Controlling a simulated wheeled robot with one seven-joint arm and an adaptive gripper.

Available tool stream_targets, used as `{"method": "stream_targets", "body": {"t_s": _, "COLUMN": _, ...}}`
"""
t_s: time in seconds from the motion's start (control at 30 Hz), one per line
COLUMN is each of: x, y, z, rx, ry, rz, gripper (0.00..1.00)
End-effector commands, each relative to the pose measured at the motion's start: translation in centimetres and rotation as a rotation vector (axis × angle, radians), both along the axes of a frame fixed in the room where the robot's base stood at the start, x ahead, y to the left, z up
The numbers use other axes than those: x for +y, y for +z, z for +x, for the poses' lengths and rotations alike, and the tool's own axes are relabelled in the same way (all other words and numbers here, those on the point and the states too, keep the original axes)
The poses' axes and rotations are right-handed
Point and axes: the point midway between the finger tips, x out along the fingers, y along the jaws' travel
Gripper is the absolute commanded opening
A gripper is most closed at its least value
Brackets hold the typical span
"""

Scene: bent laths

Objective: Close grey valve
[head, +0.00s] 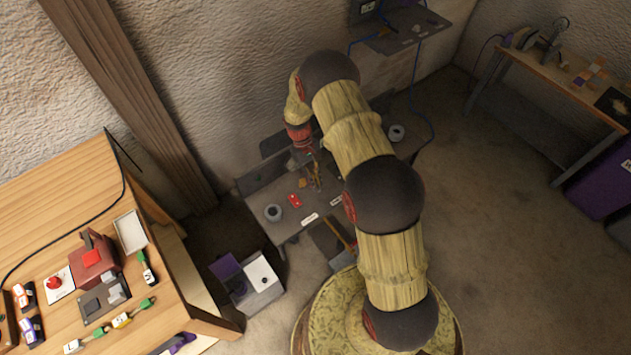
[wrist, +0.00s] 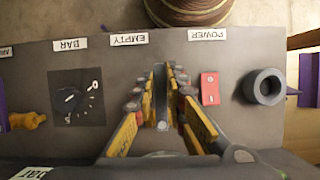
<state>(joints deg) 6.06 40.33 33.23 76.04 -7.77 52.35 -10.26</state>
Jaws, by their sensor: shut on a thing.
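The grey valve (wrist: 161,98) shows in the wrist view as a narrow upright grey handle on the grey panel (wrist: 235,55), below the label EMPTY (wrist: 128,39). My gripper (wrist: 159,82) has its yellow and black fingers on both sides of this handle and is shut on it. The handle points along the fingers in the picture; its base is partly hidden by them. In the head view my gripper (head: 314,176) is over the dark bench (head: 260,195) by the wall. The valve is too small and covered to make out there.
In the wrist view a red switch (wrist: 210,88) and a grey ring (wrist: 265,86) are right of the fingers. A black dial (wrist: 75,98) and a yellow part (wrist: 27,121) are to the left. A wooden table (head: 60,210) stands at left in the head view.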

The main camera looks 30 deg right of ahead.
Motion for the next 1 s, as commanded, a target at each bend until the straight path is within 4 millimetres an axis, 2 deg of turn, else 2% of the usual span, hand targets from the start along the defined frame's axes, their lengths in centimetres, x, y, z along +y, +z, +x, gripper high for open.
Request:
{"method": "stream_targets", "body": {"t_s": 0.17, "x": 0.0, "y": 0.1, "z": 0.1, "rx": -0.002, "ry": -0.001, "rz": 0.0, "gripper": 0.0}}
{"method": "stream_targets", "body": {"t_s": 0.2, "x": 0.0, "y": 0.1, "z": 0.1, "rx": -0.002, "ry": -0.001, "rz": 0.0, "gripper": 0.14}}
{"method": "stream_targets", "body": {"t_s": 0.5, "x": 0.0, "y": 0.0, "z": 0.0, "rx": -0.001, "ry": 0.0, "rz": 0.0, "gripper": 0.31}}
{"method": "stream_targets", "body": {"t_s": 0.83, "x": 0.0, "y": 0.2, "z": 0.1, "rx": -0.001, "ry": 0.001, "rz": 0.001, "gripper": 0.32}}
{"method": "stream_targets", "body": {"t_s": 1.0, "x": 0.1, "y": 1.7, "z": 0.8, "rx": -0.003, "ry": 0.001, "rz": 0.0, "gripper": 0.32}}
